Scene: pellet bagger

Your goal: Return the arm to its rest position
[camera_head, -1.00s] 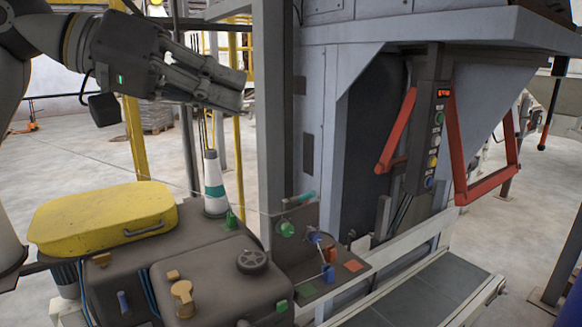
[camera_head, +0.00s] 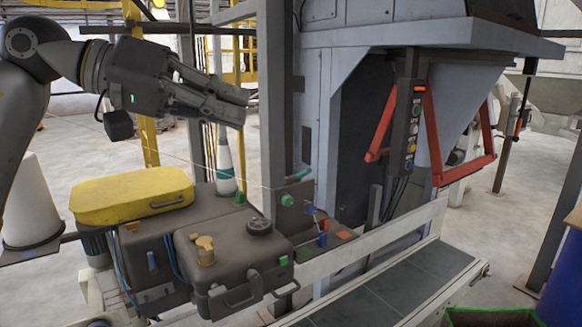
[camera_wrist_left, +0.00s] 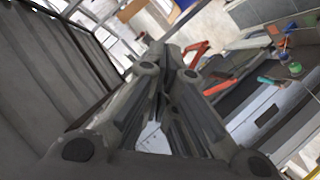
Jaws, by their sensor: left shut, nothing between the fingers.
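My left gripper (camera_head: 243,106) is at the upper left of the head view, its arm coming in from the left edge. Its fingers are closed together and point right, with nothing between them. It is held in the air above the dark cases and the cone, left of the grey machine post (camera_head: 275,130). In the left wrist view the fingers (camera_wrist_left: 170,55) also show closed and empty, with the machine behind them. My right gripper does not show in either view.
A yellow case (camera_head: 130,197) and a dark case (camera_head: 235,275) are below the gripper, with a white-green cone (camera_head: 226,170) behind. The machine's control panel (camera_head: 408,130), red bars (camera_head: 436,140) and conveyor (camera_head: 400,285) are to the right. A green-rimmed bin (camera_head: 490,316) is at the lower right.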

